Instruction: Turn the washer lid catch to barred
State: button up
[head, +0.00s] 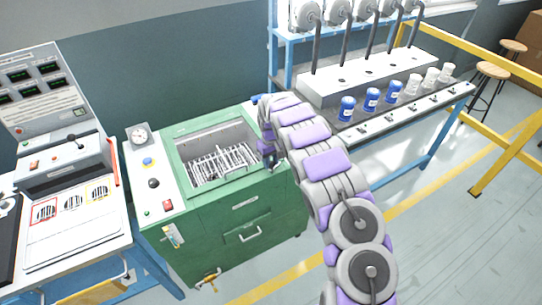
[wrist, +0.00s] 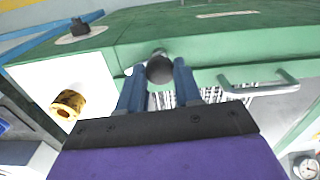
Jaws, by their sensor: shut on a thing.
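The green washer (head: 245,215) stands in the middle of the head view, with a wire rack (head: 222,163) showing in its open-looking top. My gripper (head: 271,160) is at the right side of that opening, its fingers mostly hidden by my arm. In the wrist view my gripper (wrist: 158,84) has its two blue fingers on either side of a round dark-grey knob (wrist: 159,69), which appears to be the lid catch. The knob sits at the edge of a green panel (wrist: 195,45). Its turned position cannot be read clearly.
A metal bar handle (wrist: 260,88) lies right of the knob. The washer's white control panel (head: 155,185) has a gauge (head: 140,135). An instrument bench (head: 75,240) stands left; a bench with blue and white cups (head: 372,99) stands right, near a yellow rail (head: 490,155).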

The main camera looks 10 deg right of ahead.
jog(key=n+p, duration=0.3)
jog(key=shift+r+n+p, duration=0.25)
jog(key=shift+n+p, duration=0.1)
jog(key=shift+n, duration=0.05)
jog(key=n+p, duration=0.3)
jog(key=shift+n, duration=0.3)
jog(key=n+p, duration=0.4)
jog(key=n, duration=0.1)
jog(key=shift+f, duration=0.1)
jog(key=shift+f+n+p, duration=0.1)
jog(key=shift+n+p, duration=0.5)
jog(key=shift+n, duration=0.3)
jog(key=o, duration=1)
jog(key=shift+w+d, duration=0.1)
jog(key=shift+o, duration=0.2)
